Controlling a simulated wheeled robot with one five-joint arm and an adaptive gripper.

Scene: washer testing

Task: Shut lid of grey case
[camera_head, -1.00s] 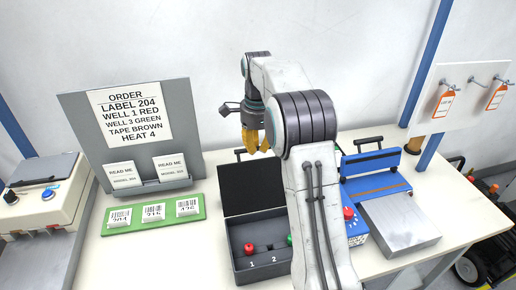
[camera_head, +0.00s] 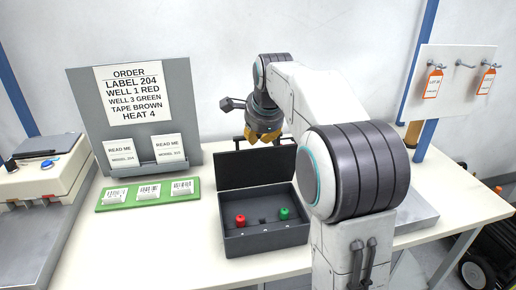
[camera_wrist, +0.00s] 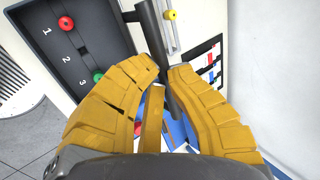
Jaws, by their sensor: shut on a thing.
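The grey case (camera_head: 262,242) stands on the table with its lid (camera_head: 255,168) standing open at the back. The case's inside, with numbered wells, also shows in the wrist view (camera_wrist: 88,42). A red piece (camera_head: 240,220) and a green piece (camera_head: 284,213) sit in the outer wells; the middle one looks empty. My gripper (camera_head: 265,138) is at the lid's top edge. In the wrist view its yellow fingers (camera_wrist: 165,95) are closed around the dark bar handle (camera_wrist: 155,40) of the lid. The fingers hide part of the handle.
An order board (camera_head: 85,100) with READ ME boxes stands left at the back. A green label tray (camera_head: 148,194) lies in front of it. A beige machine (camera_head: 40,175) is at far left. A hook panel (camera_head: 455,90) stands at right. My arm hides the blue device.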

